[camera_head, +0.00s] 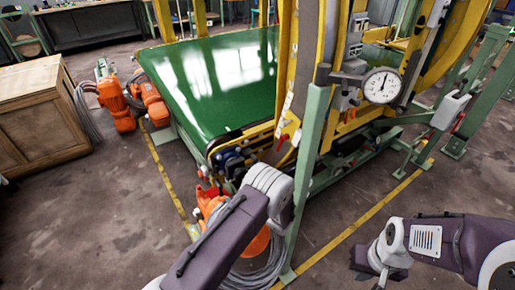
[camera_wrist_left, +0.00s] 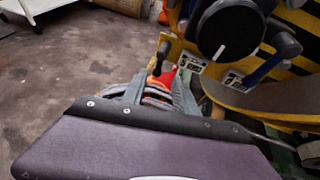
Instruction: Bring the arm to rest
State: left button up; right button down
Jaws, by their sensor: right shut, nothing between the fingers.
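My left arm, a purple link, enters the camera_head view from the bottom and reaches up to the front of the machine.
A green conveyor (camera_head: 215,80) with a yellow frame stands ahead. A green post (camera_head: 309,165) rises between my arms. A dial gauge (camera_head: 382,86) sits on the machine. A wooden crate (camera_head: 40,115) and orange motors (camera_head: 116,104) are at the left. Floor at lower left is clear.

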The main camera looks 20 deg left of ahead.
pick_arm(q)
jog(key=s+d+r+n+g+h, duration=0.1)
jog(key=s+r+n+g+h, duration=0.3)
jog(key=s+n, duration=0.55)
jog(key=s+d+r+n+g+h, duration=0.2)
jog(key=s+r+n+g+h, duration=0.2)
jog(key=s+n, duration=0.55)
jog(key=s+d+r+n+t+h+p, duration=0.1)
jog(key=d+r+n+p, duration=0.1)
jog(key=r+p, duration=0.6)
jog(key=s+d+r+n+t+h+p, duration=0.1)
jog(key=s+r+n+h+p, duration=0.1)
jog(key=r+p, duration=0.6)
notch_tip(320, 180, up, 4)
jog(key=shift+d+f+n+t+h, duration=0.2)
jog(key=shift+d+n+t+h, duration=0.1)
jog(key=shift+d+n, duration=0.15)
jog(key=shift+w, duration=0.1)
